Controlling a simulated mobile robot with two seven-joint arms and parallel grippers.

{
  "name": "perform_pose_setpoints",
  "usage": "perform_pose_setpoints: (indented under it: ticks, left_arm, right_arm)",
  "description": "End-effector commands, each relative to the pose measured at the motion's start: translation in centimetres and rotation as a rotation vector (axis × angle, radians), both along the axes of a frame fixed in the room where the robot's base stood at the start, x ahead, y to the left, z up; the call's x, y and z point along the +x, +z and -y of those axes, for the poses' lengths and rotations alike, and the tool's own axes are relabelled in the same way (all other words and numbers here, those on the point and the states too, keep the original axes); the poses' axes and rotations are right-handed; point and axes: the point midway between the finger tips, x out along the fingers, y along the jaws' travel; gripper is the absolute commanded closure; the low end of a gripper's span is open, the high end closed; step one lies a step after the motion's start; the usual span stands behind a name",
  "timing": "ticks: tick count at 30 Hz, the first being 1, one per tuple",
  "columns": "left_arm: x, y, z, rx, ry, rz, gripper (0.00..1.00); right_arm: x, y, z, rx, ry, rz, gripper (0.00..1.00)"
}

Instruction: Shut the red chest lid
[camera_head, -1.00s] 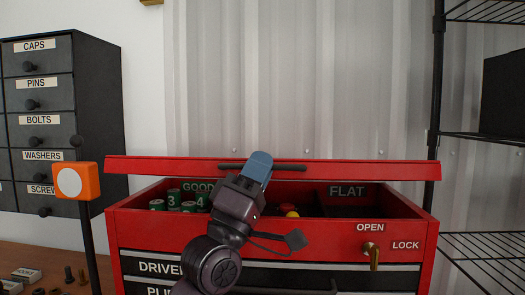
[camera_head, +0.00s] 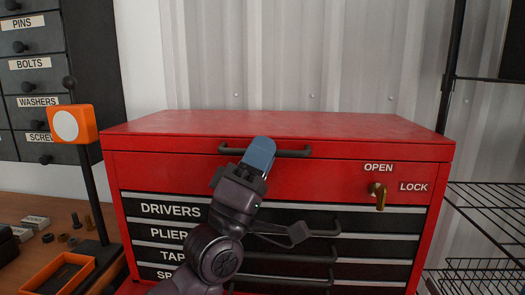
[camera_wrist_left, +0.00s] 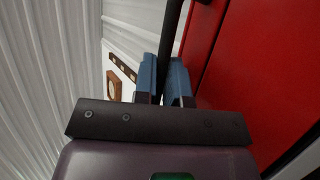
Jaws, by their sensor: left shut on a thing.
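The red chest (camera_head: 285,172) stands in the middle of the head view. Its red lid (camera_head: 300,124) lies flat across the top, and no gap shows along its front edge. My left gripper (camera_head: 260,152) is shut on the dark lid handle (camera_head: 292,153) at the lid's front. In the left wrist view its blue fingers (camera_wrist_left: 165,82) sit on both sides of the dark bar (camera_wrist_left: 168,45). A brass latch (camera_head: 379,195) sits between the OPEN and LOCK labels, its lever pointing down. The chest's inside is hidden by the lid. My right gripper is not in view.
Drawers with dark handles (camera_head: 300,256) line the chest's front. An orange box on a post (camera_head: 72,124) and a dark drawer cabinet (camera_head: 42,85) stand at left. An orange tray (camera_head: 55,275) lies on the wooden bench. Wire shelving (camera_head: 490,215) stands at right.

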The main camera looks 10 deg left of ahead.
Motion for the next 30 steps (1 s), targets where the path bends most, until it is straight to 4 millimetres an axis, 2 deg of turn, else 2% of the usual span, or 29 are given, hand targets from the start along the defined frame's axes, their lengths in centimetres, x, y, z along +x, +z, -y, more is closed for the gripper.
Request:
perform_pose_setpoints:
  ticks: [2, 3, 4, 11, 16, 30]
  left_arm:
    - [0.2, -0.7, 0.1, 0.004, -0.003, -0.014, 1.00]
    - [0.2, -0.8, 0.1, 0.004, -0.003, -0.015, 0.84]
    - [0.2, -0.8, 0.1, 0.004, -0.003, -0.015, 0.79]
    - [0.1, -0.6, 0.1, 0.003, -0.002, -0.011, 0.79]
    - [-0.4, -1.4, -0.4, 0.003, -0.001, -0.010, 0.79]
    - [-4.4, -7.7, -3.3, 0.006, -0.002, -0.017, 0.79]
  right_arm:
    - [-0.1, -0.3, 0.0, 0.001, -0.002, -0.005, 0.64]
    - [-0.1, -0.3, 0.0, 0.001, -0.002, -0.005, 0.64]
    - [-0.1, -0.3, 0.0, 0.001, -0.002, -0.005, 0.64]
    - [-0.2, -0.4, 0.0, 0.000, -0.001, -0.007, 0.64]
    - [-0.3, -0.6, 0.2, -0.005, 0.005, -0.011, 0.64]
    - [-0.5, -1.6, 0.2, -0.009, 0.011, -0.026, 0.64]
